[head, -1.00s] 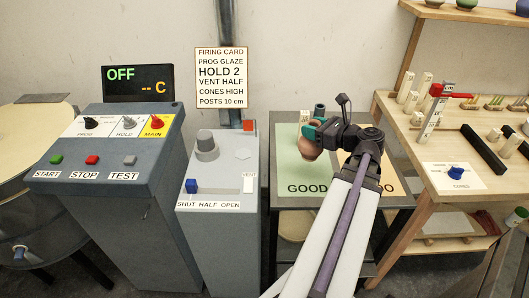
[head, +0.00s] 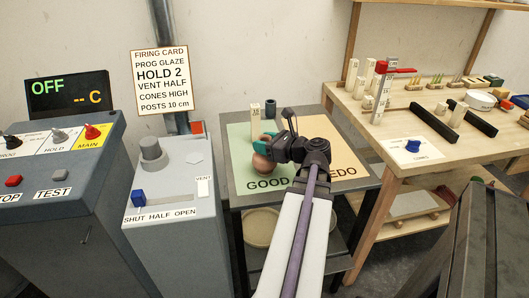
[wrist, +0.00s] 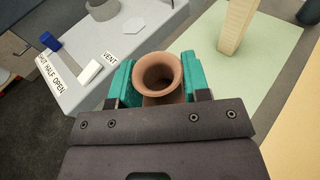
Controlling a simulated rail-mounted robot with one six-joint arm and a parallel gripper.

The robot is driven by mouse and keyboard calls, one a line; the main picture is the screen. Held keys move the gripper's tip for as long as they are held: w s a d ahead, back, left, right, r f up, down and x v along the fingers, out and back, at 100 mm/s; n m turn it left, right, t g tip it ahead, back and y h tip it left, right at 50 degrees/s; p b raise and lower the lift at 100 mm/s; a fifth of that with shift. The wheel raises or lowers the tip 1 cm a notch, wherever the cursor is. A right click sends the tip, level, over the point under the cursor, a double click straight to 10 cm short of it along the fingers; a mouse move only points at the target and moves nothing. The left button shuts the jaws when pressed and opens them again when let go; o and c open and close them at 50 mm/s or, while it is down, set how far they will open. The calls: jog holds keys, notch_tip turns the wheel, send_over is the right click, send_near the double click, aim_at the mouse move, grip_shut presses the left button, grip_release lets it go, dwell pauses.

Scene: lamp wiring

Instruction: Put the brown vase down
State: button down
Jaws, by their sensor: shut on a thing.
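The brown vase (head: 262,163) is held upright by my gripper (head: 264,147) over the green GOOD mat (head: 239,140) on the small dark-framed table. In the wrist view, the round open rim of the vase (wrist: 158,70) sits between the two teal fingers of my gripper (wrist: 155,82), which are shut on it. The lower part of the vase is hidden by my gripper there. I cannot tell whether its base touches the mat. The cream REDO mat (head: 345,150) is to the right, partly covered by my arm.
The grey vent console (head: 170,235) is close on the left. A wooden workbench (head: 440,150) with posts and black bars is on the right.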

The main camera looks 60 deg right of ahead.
jog(key=shift+r, duration=0.15)
jog(key=shift+f, duration=0.2)
jog(key=c, duration=0.6)
grip_release()
jog(key=shift+r, duration=0.1)
jog(key=shift+s+r+p, duration=0.15)
jog(key=shift+r+p, duration=0.05)
jog(key=shift+p, duration=0.1)
jog(key=s, duration=0.3)
jog(key=s+r+p, duration=0.1)
jog(key=s, duration=0.3)
jog(key=s+r+p, duration=0.1)
jog(key=s, duration=0.3)
jog(key=shift+s+d, duration=0.1)
jog(key=shift+s, duration=0.15)
